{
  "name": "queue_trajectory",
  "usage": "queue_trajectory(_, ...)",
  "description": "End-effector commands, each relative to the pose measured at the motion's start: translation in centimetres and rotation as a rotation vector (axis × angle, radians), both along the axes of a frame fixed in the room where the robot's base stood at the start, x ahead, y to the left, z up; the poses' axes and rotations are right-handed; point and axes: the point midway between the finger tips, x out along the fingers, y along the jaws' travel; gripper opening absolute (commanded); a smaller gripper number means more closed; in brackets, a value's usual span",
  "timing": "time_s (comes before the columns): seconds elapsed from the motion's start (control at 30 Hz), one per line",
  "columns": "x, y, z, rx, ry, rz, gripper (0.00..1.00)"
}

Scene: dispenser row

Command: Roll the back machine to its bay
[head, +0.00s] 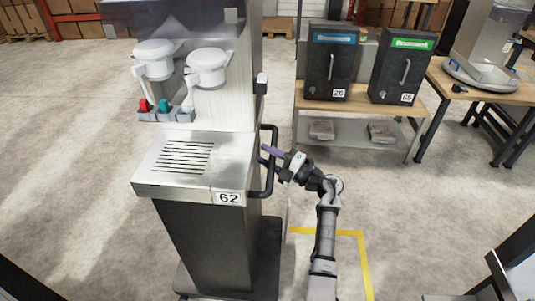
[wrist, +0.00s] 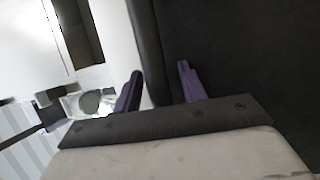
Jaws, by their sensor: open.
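A tall steel dispensing machine (head: 195,170) labelled 62 stands upright at the left in the head view, on a dark base (head: 230,285). It has two white dispenser heads and a black loop handle (head: 270,185) on its right side. My gripper (head: 267,153) is at the upper part of this handle, with its purple fingers pointing at the machine. In the wrist view the fingers (wrist: 160,75) are apart, and a dark bar (wrist: 146,45) shows between them. I cannot tell whether they touch the handle. Yellow floor lines (head: 335,233) mark a corner right of the machine.
A wooden-topped table (head: 425,98) behind holds two black boxes, labelled 26 (head: 330,62) and 65 (head: 400,65). Another table with a steel device (head: 485,50) stands at the far right. Dark furniture edges show at the lower right.

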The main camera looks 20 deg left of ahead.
Motion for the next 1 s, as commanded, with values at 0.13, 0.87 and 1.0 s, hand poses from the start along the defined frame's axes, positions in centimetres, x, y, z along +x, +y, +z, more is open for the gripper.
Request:
queue_trajectory(0.13,0.04,0.26,0.05,0.0,0.0,0.0,0.41)
queue_trajectory(0.87,0.04,0.21,0.04,0.0,0.0,0.0,0.0)
queue_trajectory(1.0,0.09,0.02,0.02,0.0,0.0,-0.001,0.0)
